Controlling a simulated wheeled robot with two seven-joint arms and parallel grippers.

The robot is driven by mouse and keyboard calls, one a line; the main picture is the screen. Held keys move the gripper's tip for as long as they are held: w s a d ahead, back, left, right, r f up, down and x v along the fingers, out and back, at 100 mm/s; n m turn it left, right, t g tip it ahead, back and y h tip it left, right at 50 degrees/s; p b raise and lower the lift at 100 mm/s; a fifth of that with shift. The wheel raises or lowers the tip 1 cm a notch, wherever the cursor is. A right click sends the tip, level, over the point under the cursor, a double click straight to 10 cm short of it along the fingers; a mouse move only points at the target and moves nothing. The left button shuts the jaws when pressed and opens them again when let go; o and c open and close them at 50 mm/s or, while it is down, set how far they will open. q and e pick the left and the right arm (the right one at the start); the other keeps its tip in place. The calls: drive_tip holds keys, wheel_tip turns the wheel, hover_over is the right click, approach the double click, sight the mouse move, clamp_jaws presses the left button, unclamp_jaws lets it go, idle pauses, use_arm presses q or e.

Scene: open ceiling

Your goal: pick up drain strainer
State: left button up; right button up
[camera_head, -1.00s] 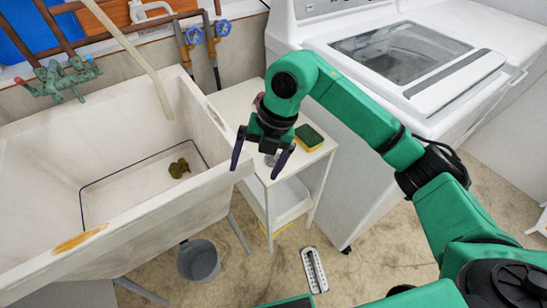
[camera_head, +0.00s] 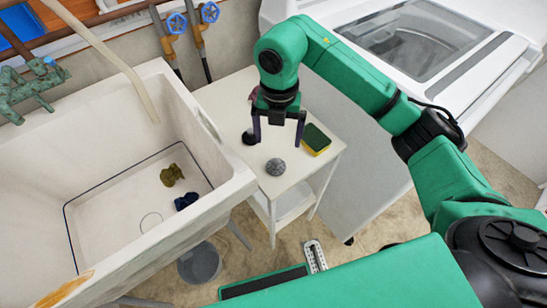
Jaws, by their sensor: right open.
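The drain strainer, which I take to be the small round grey domed piece (camera_head: 275,167), lies on the white side table (camera_head: 226,98) between the sink and the washing machine. My right gripper (camera_head: 278,140) points down over the table, just behind the strainer in the picture. Its two dark fingers are apart and nothing shows between them. The strainer is in plain view and looks clear of the fingers; the exact height gap cannot be told. My left gripper is not in view.
A yellow-green sponge (camera_head: 316,139) lies right of the gripper and a dark round item (camera_head: 250,137) left of it. The sink (camera_head: 120,232) holds an olive lump (camera_head: 171,175) and a dark blue one (camera_head: 186,201). The washing machine (camera_head: 462,68) stands at right.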

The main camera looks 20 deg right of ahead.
hover_over(276, 160)
drive_tip(key=f, duration=0.3)
drive_tip(key=s+f, duration=0.1)
drive_tip(key=f, duration=0.1)
drive_tip(key=shift+d+f+p, duration=0.15)
drive_tip(key=shift+f+p, duration=0.1)
drive_tip(key=shift+p, duration=0.1)
drive_tip(key=f, duration=0.1)
drive_tip(key=f+p, duration=0.1)
drive_tip(key=f, duration=0.3)
drive_tip(key=shift+w+f, duration=0.2)
drive_tip(key=shift+w, duration=0.15)
drive_tip(key=shift+w+f, duration=0.1)
drive_tip(key=shift+f, duration=0.15)
drive_tip(key=c, duration=1.2)
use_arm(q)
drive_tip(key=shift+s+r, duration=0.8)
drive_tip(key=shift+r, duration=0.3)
use_arm(e)
drive_tip(key=shift+c, duration=0.6)
